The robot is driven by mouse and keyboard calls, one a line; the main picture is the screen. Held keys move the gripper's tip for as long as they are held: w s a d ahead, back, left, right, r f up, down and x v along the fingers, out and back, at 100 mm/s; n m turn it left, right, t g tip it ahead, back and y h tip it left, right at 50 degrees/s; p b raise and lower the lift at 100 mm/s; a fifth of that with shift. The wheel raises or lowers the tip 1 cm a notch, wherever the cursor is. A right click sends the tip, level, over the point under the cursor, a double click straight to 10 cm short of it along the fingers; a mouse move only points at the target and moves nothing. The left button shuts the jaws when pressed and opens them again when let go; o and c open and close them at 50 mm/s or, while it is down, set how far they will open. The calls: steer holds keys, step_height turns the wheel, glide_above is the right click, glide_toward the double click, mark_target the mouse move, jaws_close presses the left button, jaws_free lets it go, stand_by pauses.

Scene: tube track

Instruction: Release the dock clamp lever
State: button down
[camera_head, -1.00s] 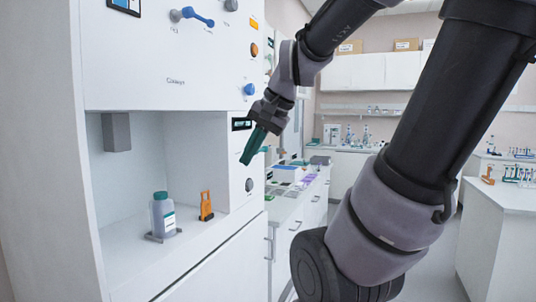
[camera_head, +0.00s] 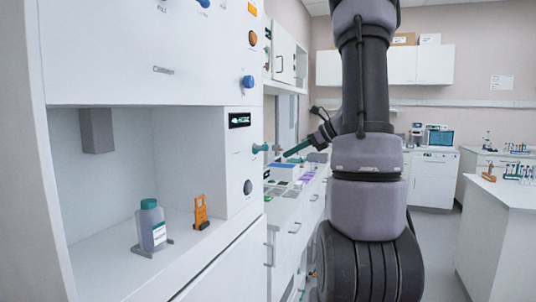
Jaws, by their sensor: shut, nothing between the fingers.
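A small teal knob or lever (camera_head: 260,148) sticks out from the panel below the display. My gripper (camera_head: 289,153), with teal fingers, is shut and empty. In the picture it is right of the teal knob, apart from it, and pointing left. My arm partly hides the gripper body.
A display (camera_head: 240,120), an orange button (camera_head: 252,38), a blue knob (camera_head: 248,82) and a dark round knob (camera_head: 248,187) are on the cabinet front. A grey block (camera_head: 96,131) hangs inside the bay. A counter (camera_head: 296,205) with drawers runs behind.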

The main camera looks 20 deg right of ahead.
mark_target(260, 149)
stand_by(0.3)
steer(key=x, duration=1)
steer(key=shift+w+a+r, duration=0.15)
steer(key=shift+r, duration=0.8)
steer(key=shift+w+a+r, duration=0.15)
steer(key=shift+r, duration=0.85)
